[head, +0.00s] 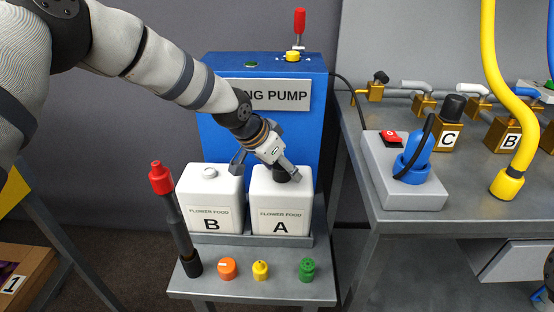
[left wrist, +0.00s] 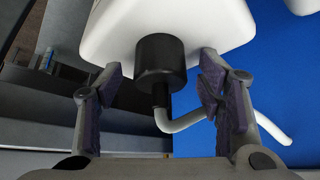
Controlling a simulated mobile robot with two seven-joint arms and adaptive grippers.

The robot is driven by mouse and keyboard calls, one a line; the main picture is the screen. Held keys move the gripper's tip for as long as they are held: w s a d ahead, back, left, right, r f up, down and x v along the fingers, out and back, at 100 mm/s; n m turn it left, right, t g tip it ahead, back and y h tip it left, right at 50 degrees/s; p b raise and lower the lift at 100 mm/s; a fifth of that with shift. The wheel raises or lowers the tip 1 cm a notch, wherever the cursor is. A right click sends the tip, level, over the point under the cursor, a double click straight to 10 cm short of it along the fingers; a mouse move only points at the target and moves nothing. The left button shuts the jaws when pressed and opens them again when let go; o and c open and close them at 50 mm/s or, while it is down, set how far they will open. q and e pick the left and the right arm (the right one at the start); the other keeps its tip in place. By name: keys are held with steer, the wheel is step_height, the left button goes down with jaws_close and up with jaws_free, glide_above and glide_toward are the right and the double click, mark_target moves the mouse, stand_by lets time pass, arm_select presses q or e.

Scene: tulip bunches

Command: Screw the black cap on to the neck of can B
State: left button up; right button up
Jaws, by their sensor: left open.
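Can B (head: 211,208) is a white can marked FLOWER FOOD B. It stands upright on the left of a grey tray, and its short pale neck (head: 209,173) shows no black cap. Can A (head: 281,213) stands just right of it. The black cap (head: 283,174) is at the top of can A, partly hidden by my left gripper (head: 266,167). In the left wrist view the black cap (left wrist: 161,60) lies between the open fingers, apart from both. A thin black stem and a bent pale tube (left wrist: 188,120) extend from it.
An orange cap (head: 228,268), a yellow cap (head: 260,270) and a green cap (head: 306,269) stand in front of the tray. A black rod with a red top (head: 161,178) stands at the left. The blue pump (head: 265,64) is behind the cans.

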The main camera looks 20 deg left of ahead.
arm_select(q)
steer(key=shift+r, duration=0.1)
steer(key=c, duration=1.2)
steer(key=shift+r+n+y+p, duration=0.2)
steer(key=shift+n+y+p, duration=0.2)
steer(key=shift+n+p, duration=0.2)
steer(key=shift+c, duration=0.2)
steer(key=shift+d+n+t+y+p, duration=0.1)
steer(key=shift+n+t+y+p, duration=0.35)
steer(key=shift+n, duration=0.75)
steer(key=shift+f+n+y, duration=0.1)
steer(key=shift+n+y, duration=0.45)
steer(key=shift+n, duration=0.15)
steer(key=shift+f, duration=0.1)
arm_select(e)
steer(key=shift+t, duration=0.6)
steer(key=w+r, duration=0.3)
arm_select(q)
steer(key=shift+n, duration=0.4)
steer(key=shift+n+y, duration=0.7)
steer(key=shift+n, duration=0.2)
